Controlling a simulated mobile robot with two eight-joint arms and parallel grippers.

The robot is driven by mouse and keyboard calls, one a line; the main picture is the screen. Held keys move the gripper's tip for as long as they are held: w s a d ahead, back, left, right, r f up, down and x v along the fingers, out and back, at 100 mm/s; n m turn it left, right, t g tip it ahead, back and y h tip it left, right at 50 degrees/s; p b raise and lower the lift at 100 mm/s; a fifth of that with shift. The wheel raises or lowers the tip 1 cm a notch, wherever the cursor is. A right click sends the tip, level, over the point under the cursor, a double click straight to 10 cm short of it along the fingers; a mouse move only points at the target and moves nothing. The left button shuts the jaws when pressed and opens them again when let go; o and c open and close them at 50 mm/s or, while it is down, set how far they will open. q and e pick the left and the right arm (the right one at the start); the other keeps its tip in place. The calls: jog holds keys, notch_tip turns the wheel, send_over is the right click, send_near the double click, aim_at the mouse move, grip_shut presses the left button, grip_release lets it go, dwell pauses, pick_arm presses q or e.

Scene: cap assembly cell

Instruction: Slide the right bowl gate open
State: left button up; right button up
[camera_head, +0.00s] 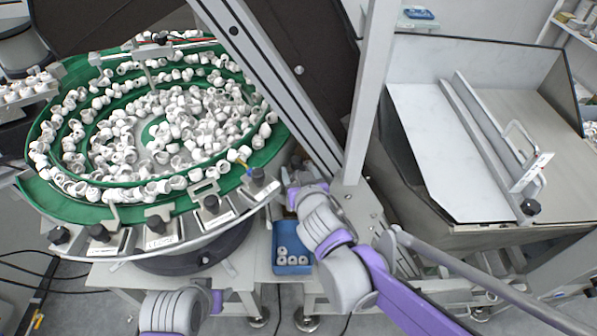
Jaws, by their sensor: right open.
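The feeder bowl (150,196) has a green lining and is full of white caps. Several black knobs on metal plates line its front rim. The rightmost knob (258,176), at the right gate, sits on a small plate at the bowl's right front edge. How far that gate is open is too small to tell. My right gripper (287,180) is open just right of this knob, with a small gap seeming to lie between them. Its fingertips are small and partly hidden by my wrist. My left arm shows only at the bottom edge; its gripper is not visible.
A slanted metal post (270,80) and an upright post (369,90) rise close to my right arm. A blue tray (291,262) with a few white caps sits below. A hopper with a white panel (425,140) and a handle stands at right.

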grip_shut()
dwell(0.4)
dwell(1.1)
